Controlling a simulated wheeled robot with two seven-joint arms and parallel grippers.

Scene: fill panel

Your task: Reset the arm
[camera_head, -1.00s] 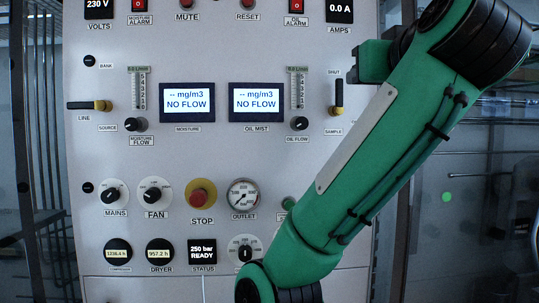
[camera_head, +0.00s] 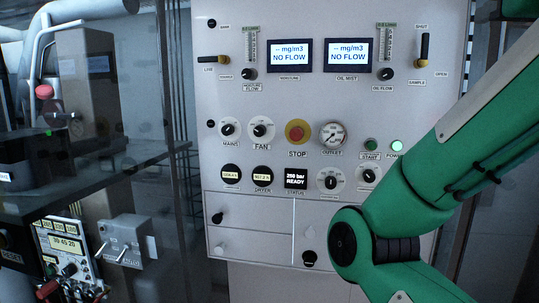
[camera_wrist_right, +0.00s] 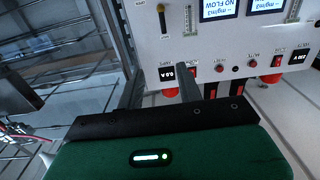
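My green right arm (camera_head: 440,190) crosses the right side of the head view, with its dark joint (camera_head: 345,245) in front of the panel's lower right. The right gripper is out of the head view. In the right wrist view its green body (camera_wrist_right: 175,155) and black bar (camera_wrist_right: 150,122) fill the bottom, and a grey finger-like part (camera_wrist_right: 187,84) points at the panel's edge. I cannot tell whether it is open or shut. The grey panel (camera_head: 235,100) shows upside down in the wrist view (camera_wrist_right: 225,45). My left gripper is not in view.
A smaller control box (camera_head: 68,245) stands at the lower left. Glass and metal frames flank the panel.

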